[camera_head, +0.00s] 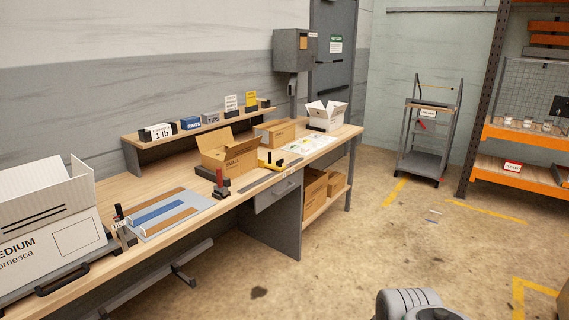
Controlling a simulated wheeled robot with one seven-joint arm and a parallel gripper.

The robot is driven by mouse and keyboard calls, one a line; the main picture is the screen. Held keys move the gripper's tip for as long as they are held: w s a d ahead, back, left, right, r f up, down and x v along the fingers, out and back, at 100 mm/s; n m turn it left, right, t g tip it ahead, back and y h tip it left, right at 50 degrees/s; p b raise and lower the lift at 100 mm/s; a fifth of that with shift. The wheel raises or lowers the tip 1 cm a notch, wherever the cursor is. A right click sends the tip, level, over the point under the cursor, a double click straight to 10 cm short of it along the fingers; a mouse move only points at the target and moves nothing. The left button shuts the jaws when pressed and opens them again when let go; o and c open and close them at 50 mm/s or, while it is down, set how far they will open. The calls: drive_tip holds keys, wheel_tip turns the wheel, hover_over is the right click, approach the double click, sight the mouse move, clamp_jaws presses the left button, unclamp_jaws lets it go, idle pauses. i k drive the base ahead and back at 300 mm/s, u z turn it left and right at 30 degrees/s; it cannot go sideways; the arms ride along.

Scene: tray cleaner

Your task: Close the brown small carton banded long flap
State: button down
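The brown small carton (232,162) stands open-topped on the wooden workbench, with dark lettering on its front. One flap stands up tilted outward at its left back, and a lighter flap shows along its right side. Which flap is the banded long one I cannot tell at this size. A second brown carton (275,133) stands just behind and to the right of it, and its top looks mostly closed. My gripper does not show; only a grey rounded part of my own body is at the bottom edge, well apart from the bench.
The workbench (168,181) runs along the wall, with free floor in front. A large white carton (45,235) is at its left end, and a small open white carton (325,117) at its far end. A red-and-black tool (220,188) stands close in front of the brown carton.

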sight(236, 151)
drive_tip(key=i, duration=2.95)
drive_tip(key=u, duration=1)
